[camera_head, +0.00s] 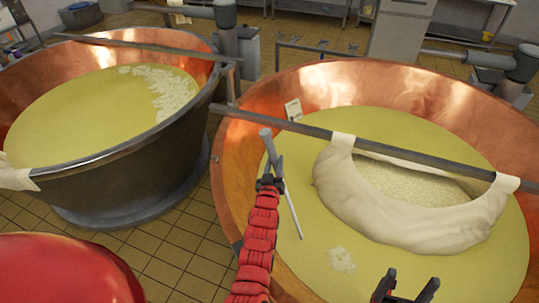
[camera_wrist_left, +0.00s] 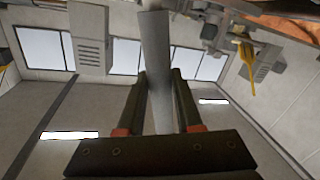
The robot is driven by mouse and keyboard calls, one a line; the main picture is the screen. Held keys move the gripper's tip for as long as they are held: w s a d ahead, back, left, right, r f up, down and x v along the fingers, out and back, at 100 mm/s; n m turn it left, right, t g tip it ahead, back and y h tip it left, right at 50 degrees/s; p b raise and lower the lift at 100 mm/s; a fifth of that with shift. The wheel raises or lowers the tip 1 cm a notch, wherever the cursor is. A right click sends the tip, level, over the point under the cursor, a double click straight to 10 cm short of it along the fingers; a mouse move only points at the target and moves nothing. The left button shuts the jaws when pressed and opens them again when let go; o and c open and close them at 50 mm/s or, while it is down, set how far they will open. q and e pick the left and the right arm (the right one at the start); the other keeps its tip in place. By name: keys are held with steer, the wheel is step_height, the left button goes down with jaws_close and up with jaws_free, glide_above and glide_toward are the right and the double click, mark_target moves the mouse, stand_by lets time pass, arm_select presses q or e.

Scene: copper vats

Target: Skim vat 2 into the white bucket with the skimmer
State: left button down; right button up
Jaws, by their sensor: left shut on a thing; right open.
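My left gripper (camera_head: 270,183) is over the left part of the right copper vat (camera_head: 245,140), shut on a grey rod-like tool (camera_head: 291,212), probably the skimmer. The tool is tilted; its lower tip shows against the yellow liquid, and I cannot tell if it touches. No skimmer dish is distinguishable. In the left wrist view the grey shaft (camera_wrist_left: 156,60) stands between the two dark fingers. My right gripper (camera_head: 405,287) is open and empty at the bottom edge, over the same vat. A small pale patch (camera_head: 342,259) floats on the liquid. No white bucket is in view. Vat numbers are not readable.
A bar (camera_head: 300,128) crosses the right vat and carries a cloth bag (camera_head: 415,218) full of pale grains. A small card (camera_head: 293,110) sits at that vat's back wall. The left vat (camera_head: 150,158) has pale floating pieces (camera_head: 165,90). Tiled floor (camera_head: 170,245) lies between.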

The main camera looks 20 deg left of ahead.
arm_select(q)
steer(key=w+a, duration=1.2)
step_height(320, 180, up, 36)
steer(key=p, duration=0.9)
steer(key=shift+s+a+r+p, duration=0.15)
steer(key=shift+r+p, duration=0.05)
steer(key=shift+p, duration=0.15)
stand_by(0.6)
